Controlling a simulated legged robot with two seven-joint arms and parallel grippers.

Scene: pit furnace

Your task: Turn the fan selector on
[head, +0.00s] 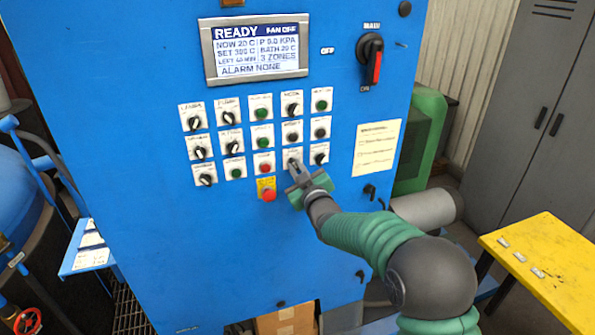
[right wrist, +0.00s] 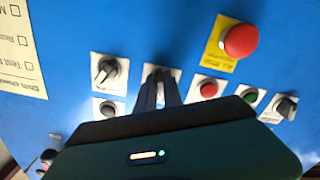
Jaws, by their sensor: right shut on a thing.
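The blue control panel (head: 300,240) carries rows of small selectors and buttons on white plates. My right gripper (head: 296,167) is at the bottom row, with its fingers shut on a selector knob (head: 293,160), just right of a red button. In the right wrist view, the fingers (right wrist: 159,88) cover most of this selector's plate (right wrist: 160,72). The knob's angle is hidden, and its label is too small to read. The display (head: 255,48) reads READY and FAN OFF. My left gripper is out of view.
A red mushroom button on a yellow plate (head: 268,194) sits below left of my right gripper. Another selector (head: 319,158) is close on the right. A main switch (head: 371,62) is at upper right. A yellow table (head: 545,260) stands at lower right.

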